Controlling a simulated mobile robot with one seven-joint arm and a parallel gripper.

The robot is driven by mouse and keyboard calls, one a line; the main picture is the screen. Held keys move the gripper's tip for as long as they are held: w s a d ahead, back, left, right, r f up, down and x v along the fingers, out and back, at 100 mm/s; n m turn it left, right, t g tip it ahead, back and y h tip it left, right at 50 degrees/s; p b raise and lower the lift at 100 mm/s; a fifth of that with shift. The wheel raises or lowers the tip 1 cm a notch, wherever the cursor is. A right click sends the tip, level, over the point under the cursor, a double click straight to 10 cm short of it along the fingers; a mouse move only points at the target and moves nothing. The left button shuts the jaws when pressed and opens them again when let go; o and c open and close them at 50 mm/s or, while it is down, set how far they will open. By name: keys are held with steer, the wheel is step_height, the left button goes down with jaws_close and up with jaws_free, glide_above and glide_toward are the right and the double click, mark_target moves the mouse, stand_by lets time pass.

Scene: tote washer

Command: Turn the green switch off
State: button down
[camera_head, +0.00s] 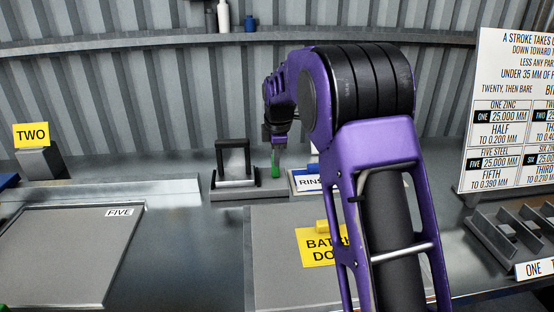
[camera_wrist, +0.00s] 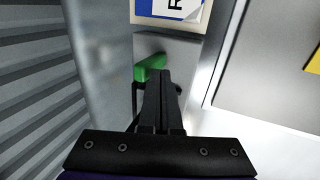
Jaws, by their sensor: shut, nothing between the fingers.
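The green switch (camera_wrist: 150,66) is a small green lever on a grey housing in the wrist view. In the head view, the green switch (camera_head: 275,171) shows as a small upright green piece just under the end of my arm, right of a dark block. My gripper (camera_wrist: 158,76) is shut and empty. Its dark fingertips lie right at the lower right side of the green lever; I cannot tell whether they touch it. My gripper also shows in the head view (camera_head: 276,146), just above the green piece. The fingers hide part of the housing.
A blue and white "RINS..." label (camera_head: 305,181) is beside the switch, partly hidden by my arm. A dark block (camera_head: 233,160) stands just left. A yellow "BATCH DO..." sign (camera_head: 318,252) is in front. A corrugated wall rises behind, with a shelf (camera_head: 150,38).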

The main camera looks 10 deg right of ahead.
steer(key=shift+w+r, duration=0.1)
steer(key=shift+w+r+p, duration=0.35)
steer(key=shift+w+p, duration=0.25)
steer(key=shift+p, duration=0.65)
steer(key=shift+w+f+p, duration=0.15)
steer(key=shift+w+p, duration=0.8)
steer(key=shift+w, duration=0.05)
steer(key=shift+s+f+b, duration=0.35)
steer(key=shift+s+b, duration=0.2)
steer(key=shift+b, duration=0.1)
steer(key=shift+s, duration=0.15)
